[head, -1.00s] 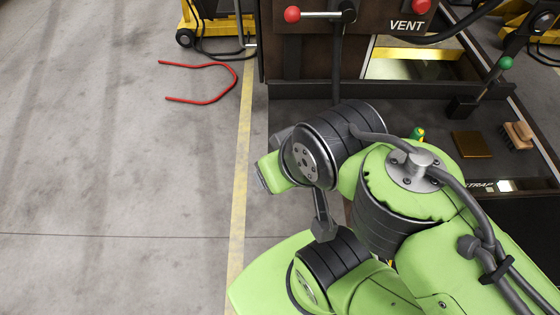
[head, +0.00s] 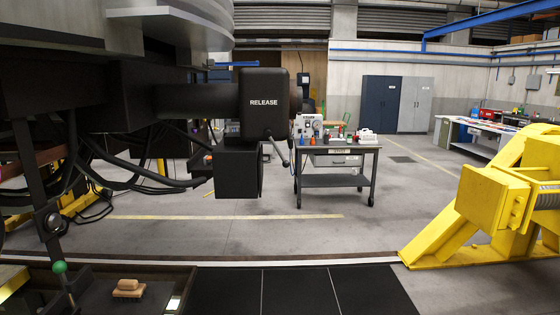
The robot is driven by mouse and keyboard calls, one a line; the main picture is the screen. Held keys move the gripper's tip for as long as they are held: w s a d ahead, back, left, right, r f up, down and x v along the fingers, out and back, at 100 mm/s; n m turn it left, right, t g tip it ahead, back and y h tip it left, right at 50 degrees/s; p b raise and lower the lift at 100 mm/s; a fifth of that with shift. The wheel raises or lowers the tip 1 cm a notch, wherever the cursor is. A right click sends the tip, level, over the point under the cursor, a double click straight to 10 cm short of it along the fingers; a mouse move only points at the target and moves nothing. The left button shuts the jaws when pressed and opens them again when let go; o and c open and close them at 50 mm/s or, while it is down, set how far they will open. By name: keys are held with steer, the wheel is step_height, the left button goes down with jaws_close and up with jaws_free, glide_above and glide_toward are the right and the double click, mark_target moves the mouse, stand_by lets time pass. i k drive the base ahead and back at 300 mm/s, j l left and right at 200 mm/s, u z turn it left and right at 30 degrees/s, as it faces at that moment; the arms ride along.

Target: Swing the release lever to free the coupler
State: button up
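The coupler (head: 238,178) is a dark, blocky assembly on the end of the railcar, left of centre in the head view. Its upper block (head: 264,90) carries the white word RELEASE. A short dark lever (head: 278,150) hangs from the lower right of that block, slanting down to the right, with a small knob at its end. The back of the coupler is hidden. My gripper is out of view, and so is my arm.
A lever with a green knob (head: 59,267) and a brush (head: 128,289) are at the lower left. Dark hoses (head: 150,182) hang left of the coupler. A wheeled cart (head: 335,160) stands behind. Floor between is clear.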

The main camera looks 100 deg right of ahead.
mark_target(278, 150)
steer(key=z, duration=3.55)
